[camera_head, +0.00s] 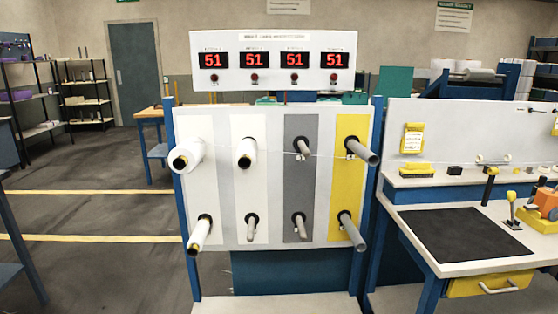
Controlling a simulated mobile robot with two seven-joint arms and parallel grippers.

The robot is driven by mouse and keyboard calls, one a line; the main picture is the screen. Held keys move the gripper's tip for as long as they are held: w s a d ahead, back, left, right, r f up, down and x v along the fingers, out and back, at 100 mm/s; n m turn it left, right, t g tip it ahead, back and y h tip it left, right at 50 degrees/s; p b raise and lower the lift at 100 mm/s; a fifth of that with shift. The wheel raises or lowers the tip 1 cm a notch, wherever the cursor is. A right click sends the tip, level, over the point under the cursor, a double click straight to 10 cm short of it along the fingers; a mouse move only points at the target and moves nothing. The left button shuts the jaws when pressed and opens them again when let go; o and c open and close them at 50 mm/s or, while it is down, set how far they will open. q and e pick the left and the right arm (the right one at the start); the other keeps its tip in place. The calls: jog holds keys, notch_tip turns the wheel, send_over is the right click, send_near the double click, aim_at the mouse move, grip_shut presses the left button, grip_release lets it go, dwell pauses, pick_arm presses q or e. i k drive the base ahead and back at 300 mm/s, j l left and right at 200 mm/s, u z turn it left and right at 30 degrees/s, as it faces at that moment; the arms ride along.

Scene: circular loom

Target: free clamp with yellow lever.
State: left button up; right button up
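On the workbench at the right, a small upright lever with a yellow handle (511,197) stands just right of the black mat. It looks like the clamp of the task, but it is too small to tell whether it is closed or what it holds. An orange and yellow device (545,203) sits close to its right, partly cut off by the picture's edge. Neither of my grippers is in view.
The workbench (470,252) has a black mat (460,234), a yellow drawer (490,284) and a raised back shelf with small parts. A rack panel (268,230) with several spools and bars stands in the middle, under red displays showing 51. Open floor lies left.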

aim_at(511, 195)
jog(key=z, duration=1.4)
jog(key=i+l, duration=0.25)
jog(key=i+l+u, duration=0.15)
jog(key=i+l, duration=0.15)
jog(key=l, duration=0.15)
jog(key=i+l, duration=0.25)
jog(key=l, duration=0.15)
jog(key=i+l+u, duration=0.15)
jog(key=i+l, duration=0.3)
jog(key=l, duration=0.35)
jog(key=j+u, duration=0.05)
